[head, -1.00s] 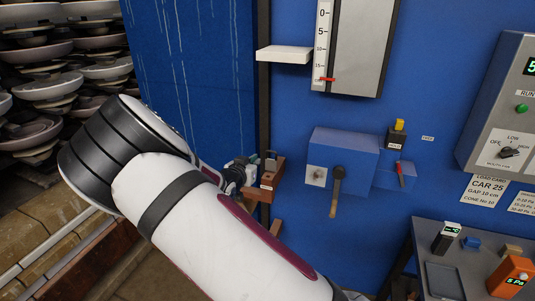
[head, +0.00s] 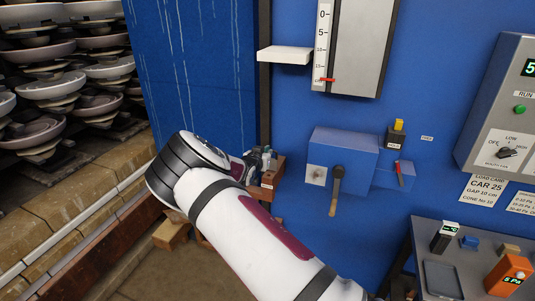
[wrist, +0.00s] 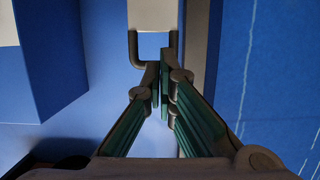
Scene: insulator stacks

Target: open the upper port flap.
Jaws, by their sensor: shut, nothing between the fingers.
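A brown block with a small white label (head: 268,180) sits on the dark upright post, left of the blue box; it appears to be the upper port. My gripper (head: 263,157) is at its top and hides part of it. In the wrist view my gripper (wrist: 160,78) has its fingertips together, with nothing between them. Just beyond the tips is a dark U-shaped bar (wrist: 134,48) by a pale grey piece (wrist: 155,15), possibly the flap and its handle. I cannot tell whether the tips touch the bar, or whether the flap is shut.
A white shelf (head: 284,55) juts out above the block. The blue box (head: 342,155) with a hanging lever (head: 336,190) stands to its right. A grey table (head: 440,238) with instruments is at the lower right. Shelves of stacked dishes (head: 65,80) stand at the left.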

